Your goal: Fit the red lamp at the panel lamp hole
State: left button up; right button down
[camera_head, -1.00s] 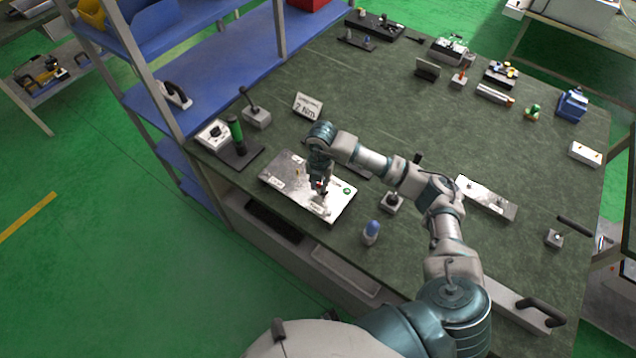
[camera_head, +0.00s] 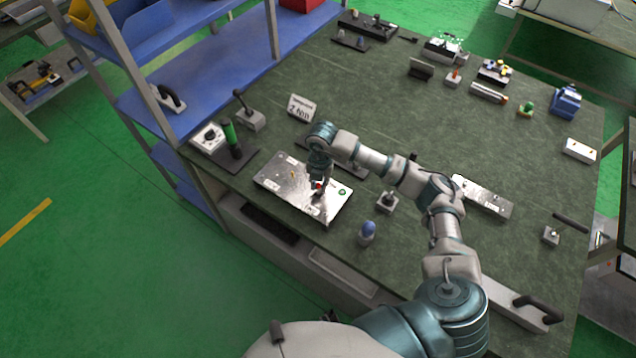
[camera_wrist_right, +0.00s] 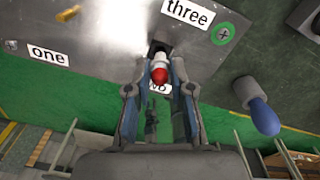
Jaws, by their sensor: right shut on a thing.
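The metal panel (camera_head: 285,182) lies on the green bench in the head view. In the head view my right gripper (camera_head: 318,190) is over the panel's right part. My left gripper is not in view.
A blue-topped knob (camera_head: 367,232) stands right of the panel, also in the wrist view (camera_wrist_right: 256,108). A grey joystick block (camera_head: 387,200) and a "2 Nm" sign (camera_head: 301,107) are close by.

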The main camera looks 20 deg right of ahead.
aim_at(320, 189)
jog(key=shift+f, duration=0.1)
jog(key=shift+d+f, duration=0.2)
jog(key=shift+f, duration=0.15)
jog(key=shift+f+b, duration=0.1)
jog(key=shift+b, duration=0.2)
jog(key=shift+a+f+b, duration=0.2)
jog(key=shift+f+b, duration=0.15)
jog(key=shift+f, duration=0.15)
jog(key=shift+f+b, duration=0.4)
jog(key=shift+f, duration=0.35)
jog(key=c, duration=0.9)
grip_release()
jog(key=shift+d, duration=0.1)
jog(key=shift+c, duration=0.2)
